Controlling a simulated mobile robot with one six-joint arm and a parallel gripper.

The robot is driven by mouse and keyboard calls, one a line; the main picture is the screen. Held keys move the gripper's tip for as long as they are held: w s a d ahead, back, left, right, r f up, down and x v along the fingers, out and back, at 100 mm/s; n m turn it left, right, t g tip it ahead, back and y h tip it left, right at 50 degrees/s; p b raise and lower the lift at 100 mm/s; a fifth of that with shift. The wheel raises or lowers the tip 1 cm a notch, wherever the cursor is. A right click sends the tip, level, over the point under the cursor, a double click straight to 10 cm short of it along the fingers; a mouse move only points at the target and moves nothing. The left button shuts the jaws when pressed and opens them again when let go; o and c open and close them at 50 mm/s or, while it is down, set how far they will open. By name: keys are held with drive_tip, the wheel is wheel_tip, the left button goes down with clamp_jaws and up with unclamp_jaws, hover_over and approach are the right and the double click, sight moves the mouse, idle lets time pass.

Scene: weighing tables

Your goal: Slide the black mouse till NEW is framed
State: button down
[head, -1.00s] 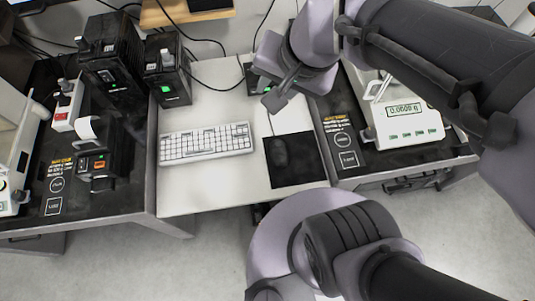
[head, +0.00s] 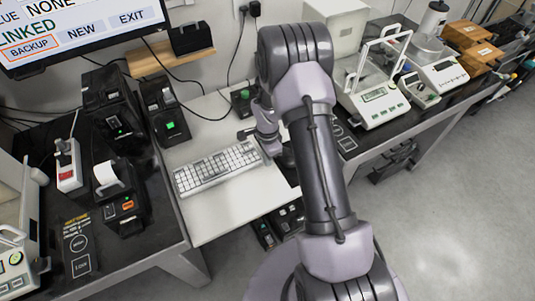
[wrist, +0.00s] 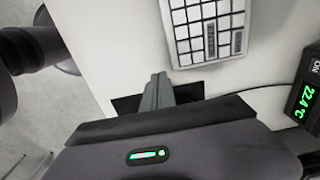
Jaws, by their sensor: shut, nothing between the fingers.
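The black mouse is not visible in either current view; my arm covers that area in the head view, and my gripper covers it in the wrist view. Part of the black mouse pad (wrist: 126,106) shows beside my fingers. My gripper (wrist: 158,80) is shut and empty, its fingers over the pad next to the white keyboard (wrist: 205,28). Whether it touches the mouse cannot be told.
The keyboard also shows in the head view (head: 217,168), left of my arm. A printer (head: 120,195) and black devices with green lights stand on the left table. A balance (head: 374,100) stands on the right table. A dark cable crosses near the keyboard.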

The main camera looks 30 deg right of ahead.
sight(277, 164)
wheel_tip(277, 164, down, 2)
drive_tip(key=shift+f+b, duration=0.25)
drive_tip(key=shift+b, duration=0.05)
drive_tip(key=d, duration=0.3)
drive_tip(key=shift+d+f+b, duration=0.1)
drive_tip(key=shift+d+b, duration=0.05)
drive_tip(key=shift+b, duration=0.2)
drive_tip(key=shift+d, duration=0.3)
drive_tip(key=d+b, duration=0.1)
drive_tip(key=d, duration=0.4)
drive_tip(key=shift+w, duration=0.1)
